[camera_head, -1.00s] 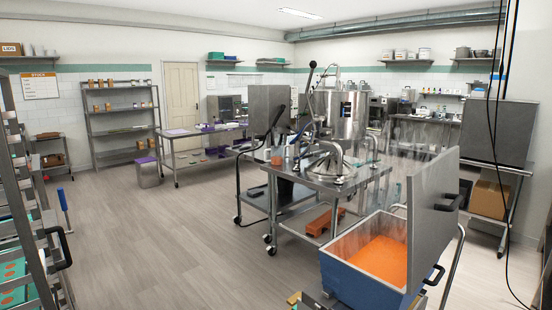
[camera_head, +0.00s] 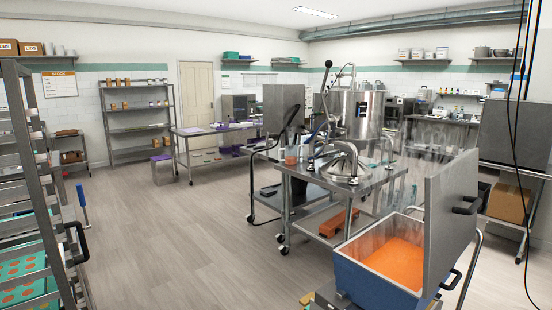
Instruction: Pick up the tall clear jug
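A small clear vessel with orange in it (camera_head: 291,157) stands at the left end of the steel cart top (camera_head: 335,181), beside the depositing machine (camera_head: 345,160). It may be the tall clear jug, but it is too small and far off to be sure. It seems upright, and nothing of mine touches it. Neither of my grippers shows in the head view.
A blue tub of orange mass (camera_head: 396,262) with a raised steel lid (camera_head: 450,215) stands at front right. A tall tray rack (camera_head: 30,180) stands at left. A steel table (camera_head: 210,131) and a shelf unit (camera_head: 137,130) stand behind. The floor (camera_head: 185,240) at left centre is open.

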